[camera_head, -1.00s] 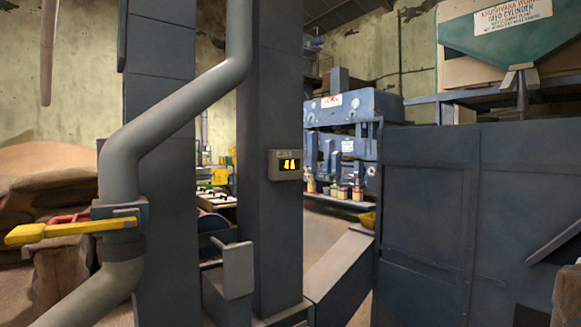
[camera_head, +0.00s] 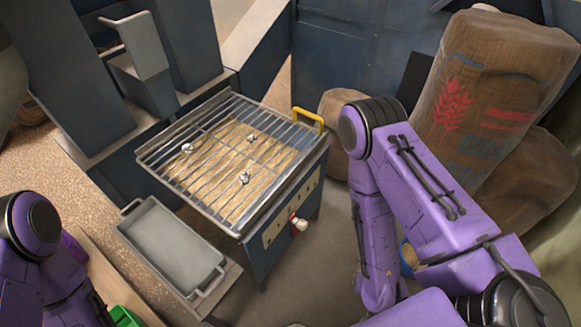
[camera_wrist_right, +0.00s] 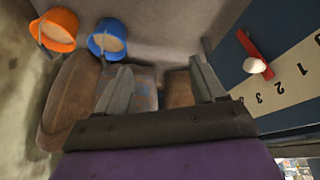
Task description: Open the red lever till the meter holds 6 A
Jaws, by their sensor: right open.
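The red lever (camera_head: 293,215) with its white knob (camera_head: 301,225) is on the front panel of the blue box under the barred grate (camera_head: 200,185). In the right wrist view the red lever (camera_wrist_right: 246,42) is at the upper right, beside a pale scale (camera_wrist_right: 290,80) with the numbers 1, 2 and 3. My right gripper (camera_wrist_right: 160,65) is open and empty, its fingers apart from the lever, which lies to their right. In the head view the right gripper is hidden. My left gripper is out of view; only its arm shows. The meter is not in view now.
A grey tray (camera_head: 170,250) stands left of the grate box. A yellow handle (camera_head: 308,120) is at the grate's back corner. Printed sacks (camera_head: 485,85) stand at the right. An orange bucket (camera_wrist_right: 55,32) and a blue bucket (camera_wrist_right: 108,40) show in the wrist view.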

